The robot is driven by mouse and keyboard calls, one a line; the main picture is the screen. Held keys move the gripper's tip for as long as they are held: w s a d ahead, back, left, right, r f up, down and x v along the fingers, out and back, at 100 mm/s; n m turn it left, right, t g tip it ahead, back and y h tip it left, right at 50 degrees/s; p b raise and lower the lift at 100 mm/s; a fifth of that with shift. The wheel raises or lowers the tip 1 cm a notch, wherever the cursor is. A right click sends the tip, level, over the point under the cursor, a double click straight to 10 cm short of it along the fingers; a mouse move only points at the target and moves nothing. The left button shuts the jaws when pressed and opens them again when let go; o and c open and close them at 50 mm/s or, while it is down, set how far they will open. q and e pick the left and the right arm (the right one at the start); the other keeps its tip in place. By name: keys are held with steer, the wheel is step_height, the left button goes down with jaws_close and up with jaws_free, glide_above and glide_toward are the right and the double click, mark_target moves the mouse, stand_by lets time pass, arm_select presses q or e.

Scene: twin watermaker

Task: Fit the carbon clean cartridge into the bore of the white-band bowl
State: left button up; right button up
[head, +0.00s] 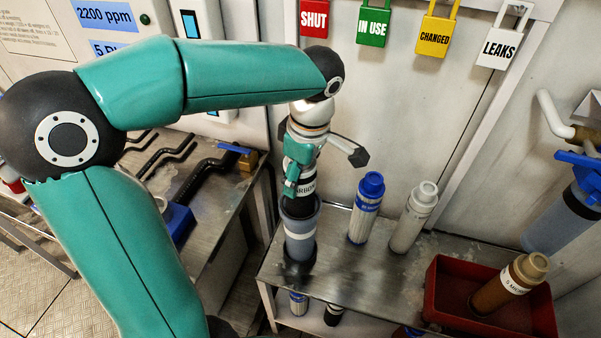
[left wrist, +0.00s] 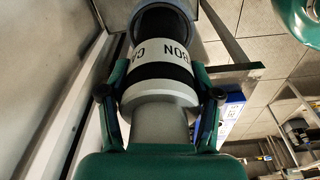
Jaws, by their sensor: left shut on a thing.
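The carbon cartridge (head: 304,188), dark with a white lettered label, is upright in my left gripper (head: 301,180). The left wrist view shows the fingers on either side of the cartridge's white end (left wrist: 159,93), with a black band and the lettering "CARBON". The white-band bowl (head: 300,228), grey-blue with a white stripe, stands upright on the metal bench, directly below the gripper. The cartridge's lower end is at the bowl's mouth; how far inside it reaches is hidden. My right gripper is not in view.
A blue-capped cartridge (head: 366,208) and a pale grey cartridge (head: 413,216) stand right of the bowl on the metal bench (head: 375,270). A red tray (head: 437,285) holds a tilted brown cartridge (head: 508,283). A blue-topped housing (head: 565,215) hangs at the far right.

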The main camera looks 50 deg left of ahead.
arm_select(q)
steer(key=shift+f+b, duration=2.8)
steer(key=shift+f, duration=0.6)
steer(key=shift+r, duration=0.1)
steer(key=shift+r+p, duration=6.85)
steer(key=shift+r, duration=1.4)
